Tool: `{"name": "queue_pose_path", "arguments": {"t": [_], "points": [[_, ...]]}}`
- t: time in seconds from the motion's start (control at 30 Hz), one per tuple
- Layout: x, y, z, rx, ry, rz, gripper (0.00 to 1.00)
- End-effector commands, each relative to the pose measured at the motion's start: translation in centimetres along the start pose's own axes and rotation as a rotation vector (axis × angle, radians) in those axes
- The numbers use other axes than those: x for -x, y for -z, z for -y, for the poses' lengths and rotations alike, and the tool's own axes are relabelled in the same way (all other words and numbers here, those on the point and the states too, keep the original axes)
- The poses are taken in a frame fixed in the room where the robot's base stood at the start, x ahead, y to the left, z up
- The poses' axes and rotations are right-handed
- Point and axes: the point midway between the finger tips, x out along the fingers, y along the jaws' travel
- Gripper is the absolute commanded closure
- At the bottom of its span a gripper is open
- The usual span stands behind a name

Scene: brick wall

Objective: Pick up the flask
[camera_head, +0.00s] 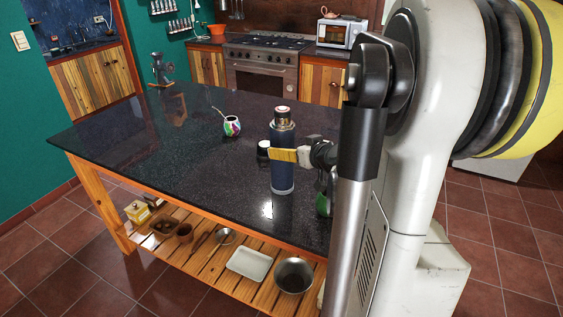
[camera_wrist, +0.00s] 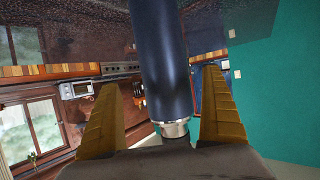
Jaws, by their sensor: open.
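The flask (camera_head: 282,165) is dark blue with a steel neck and lid, and stands upright near the front edge of the dark countertop (camera_head: 140,140). In the wrist view the flask (camera_wrist: 160,60) appears upside down, between the two yellow fingers of my gripper (camera_wrist: 165,125). The fingers are open, with a visible gap on each side of the flask.
A colourful mate cup (camera_head: 231,126) with a straw stands left of the flask. A small dark cup with a light rim (camera_head: 263,148) is just beside the flask. A metal grinder-like object (camera_head: 161,70) stands at the far left corner. The left countertop is mostly clear.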

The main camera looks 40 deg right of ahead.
Motion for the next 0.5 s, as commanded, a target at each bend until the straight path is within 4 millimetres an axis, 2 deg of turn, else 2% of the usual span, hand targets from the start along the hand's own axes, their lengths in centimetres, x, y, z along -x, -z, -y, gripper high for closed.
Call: {"name": "queue_pose_path", "arguments": {"t": [0.17,0.4,0.5], "points": [[-1.4,-0.2,0.3,0.0,0.002,0.0,0.05],[-5.0,-0.3,0.7,0.0,0.001,0.0,0.05],[-5.5,-0.2,0.7,-0.001,0.001,0.0,0.05]]}}
